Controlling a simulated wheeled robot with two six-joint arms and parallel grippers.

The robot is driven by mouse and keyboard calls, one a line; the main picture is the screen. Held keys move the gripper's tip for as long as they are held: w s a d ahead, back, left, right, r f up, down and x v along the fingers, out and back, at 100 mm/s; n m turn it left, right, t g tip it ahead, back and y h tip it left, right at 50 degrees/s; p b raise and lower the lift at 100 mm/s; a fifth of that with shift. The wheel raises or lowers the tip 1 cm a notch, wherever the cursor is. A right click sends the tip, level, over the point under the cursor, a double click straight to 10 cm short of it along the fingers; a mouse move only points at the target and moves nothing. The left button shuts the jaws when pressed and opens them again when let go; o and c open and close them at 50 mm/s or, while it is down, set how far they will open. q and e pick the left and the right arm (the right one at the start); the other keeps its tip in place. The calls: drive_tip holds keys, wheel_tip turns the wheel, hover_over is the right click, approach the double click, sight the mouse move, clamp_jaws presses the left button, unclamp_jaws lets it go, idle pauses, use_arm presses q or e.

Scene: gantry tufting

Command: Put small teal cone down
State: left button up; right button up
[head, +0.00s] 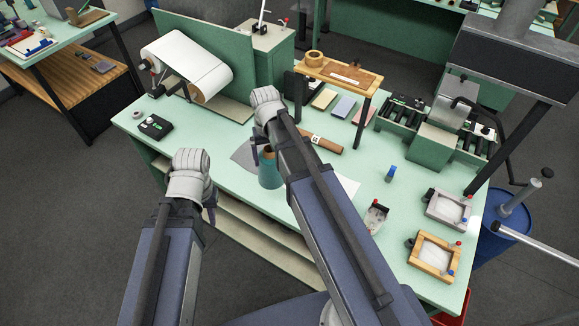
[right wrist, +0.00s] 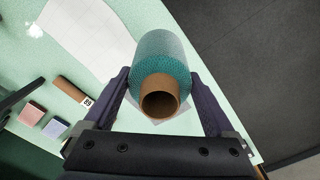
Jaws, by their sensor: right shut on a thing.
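The small teal cone (head: 269,172) is a teal yarn-wound cone with a brown core. In the right wrist view the cone (right wrist: 162,58) sits between the two dark fingers of my right gripper (right wrist: 160,85), its open brown end facing the camera. In the head view my right gripper (head: 264,153) is at the cone over the table's front left part, partly hidden by my right arm. A grey sheet (head: 243,156) lies by the cone; I cannot tell whether the cone's base touches it. My left gripper (head: 210,208) hangs near the table's front edge; its opening is hidden.
The green table (head: 222,139) holds a white roll on a stand (head: 190,66) at the back left. A brown tube (head: 319,141) lies behind the cone. A blue object (head: 391,173) and wooden frame (head: 434,256) are to the right.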

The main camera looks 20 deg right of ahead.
wheel_tip(320, 180, down, 6)
drive_tip(key=b, duration=0.6)
wheel_tip(320, 180, down, 4)
drive_tip(key=b, duration=0.3)
drive_tip(key=shift+s+b, duration=0.1)
drive_tip(key=shift+b, duration=0.3)
drive_tip(key=shift+f, duration=0.15)
drive_tip(key=o, duration=1.6)
drive_tip(key=shift+c, duration=0.2)
